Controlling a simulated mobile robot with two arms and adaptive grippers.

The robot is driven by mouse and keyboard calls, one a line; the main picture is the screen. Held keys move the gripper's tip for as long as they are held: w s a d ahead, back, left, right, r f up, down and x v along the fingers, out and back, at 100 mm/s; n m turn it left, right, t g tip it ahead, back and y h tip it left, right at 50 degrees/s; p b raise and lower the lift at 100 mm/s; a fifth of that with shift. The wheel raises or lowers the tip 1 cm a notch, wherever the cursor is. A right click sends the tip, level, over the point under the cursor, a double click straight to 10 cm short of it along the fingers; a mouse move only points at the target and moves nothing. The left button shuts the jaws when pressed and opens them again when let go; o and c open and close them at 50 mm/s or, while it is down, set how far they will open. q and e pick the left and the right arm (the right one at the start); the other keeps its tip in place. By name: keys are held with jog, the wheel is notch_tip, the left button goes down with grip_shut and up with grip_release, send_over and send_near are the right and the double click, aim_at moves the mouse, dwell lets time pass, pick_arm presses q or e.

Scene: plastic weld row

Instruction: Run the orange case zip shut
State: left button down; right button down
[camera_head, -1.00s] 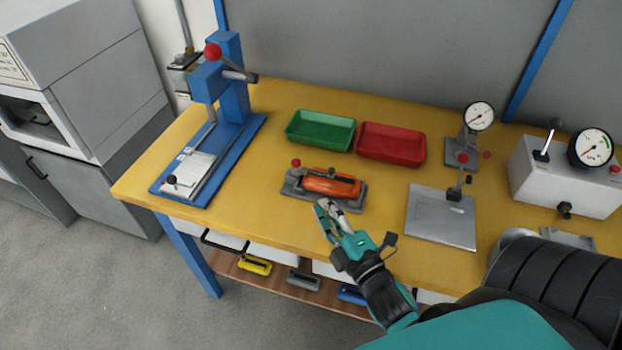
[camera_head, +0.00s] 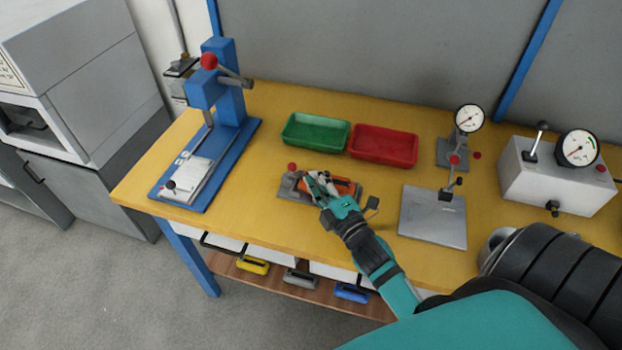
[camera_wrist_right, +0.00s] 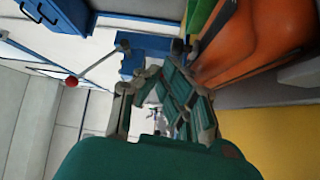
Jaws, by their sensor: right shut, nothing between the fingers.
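The orange case (camera_head: 343,187) lies in a grey holder (camera_head: 290,188) near the front middle of the yellow bench. My right gripper (camera_head: 313,180) is over the case's left part and hides much of it. It is shut with nothing between its fingers. In the right wrist view the orange case (camera_wrist_right: 255,40) fills the upper right, close beside the right gripper (camera_wrist_right: 160,75). I cannot make out the zip or its slider, nor whether the fingers touch the case. My left gripper is not in view.
A green tray (camera_head: 316,147) and a red tray (camera_head: 383,162) stand behind the case. A blue press (camera_head: 228,100) with a red-knobbed lever stands at left. A metal plate (camera_head: 432,232), a gauge stand (camera_head: 467,118) and a gauge box (camera_head: 558,190) are at right.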

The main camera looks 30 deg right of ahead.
aim_at(342, 186)
jog(key=s+d, duration=0.2)
jog(key=s+d+p, duration=0.1)
jog(key=s, duration=0.1)
jog(key=shift+s+d, duration=0.2)
jog(key=shift+d, duration=0.15)
jog(key=shift+w, duration=0.1)
